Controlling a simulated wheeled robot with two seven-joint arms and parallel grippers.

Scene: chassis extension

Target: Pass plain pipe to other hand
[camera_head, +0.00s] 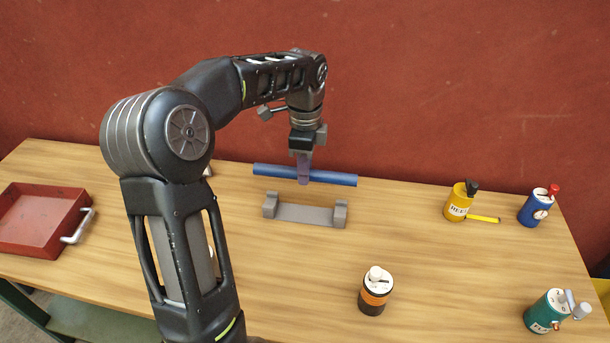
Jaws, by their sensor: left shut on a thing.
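A plain blue pipe (335,179) lies level, left to right, above the far middle of the table. My left gripper (304,172) points down and is shut around the pipe's middle. The pipe appears raised just behind a grey cradle (305,214) with two upright end blocks. The cradle is empty. My right gripper is not in view.
The wooden table (430,260) carries a red tray (35,222) with a metal handle at left. An orange-black canister (375,291) stands front centre. Yellow (457,203), blue (534,208) and green (545,312) canisters stand at right. A red wall (450,90) rises behind.

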